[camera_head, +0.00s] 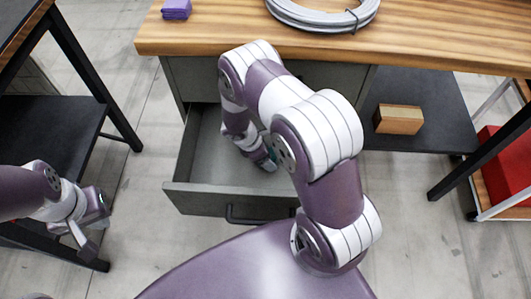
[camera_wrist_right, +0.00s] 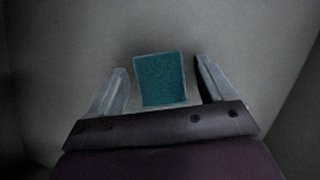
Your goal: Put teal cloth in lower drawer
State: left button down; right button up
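The lower drawer (camera_head: 185,160) is pulled out under the wooden worktop, grey and open at the top. My right arm reaches over its front, and my right gripper (camera_head: 266,162) points down inside it, partly hidden by the arm. In the right wrist view the teal cloth (camera_wrist_right: 160,79) is a small square block between the two fingers of my right gripper (camera_wrist_right: 160,66). The fingers are apart, with a gap on each side of the cloth. Plain grey drawer surface lies behind it. My left gripper (camera_head: 88,236) is open and empty at the left, away from the drawer.
The wooden worktop (camera_head: 430,45) carries a purple folded cloth (camera_head: 176,9) and a grey cable coil (camera_head: 322,17). A cardboard-brown box (camera_head: 398,119) sits on the dark shelf to the right. A red crate (camera_head: 505,165) stands at far right. A black table (camera_head: 50,130) stands left.

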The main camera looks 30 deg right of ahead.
jog(key=s+a+r+m+y+p, duration=0.1)
jog(key=a+r+m+p, duration=0.2)
jog(key=r, duration=0.7)
jog(key=s+a+r+m+y+p, duration=0.15)
jog(key=r+m, duration=0.25)
jog(key=r, duration=0.7)
jog(key=s+a+r+m+t+y, duration=0.1)
jog(key=s+r+m+t+y, duration=0.1)
jog(key=s+r+m, duration=0.5)
jog(key=shift+s+a+m, duration=0.15)
jog(key=shift+a+m, duration=0.1)
jog(key=shift+m, duration=0.75)
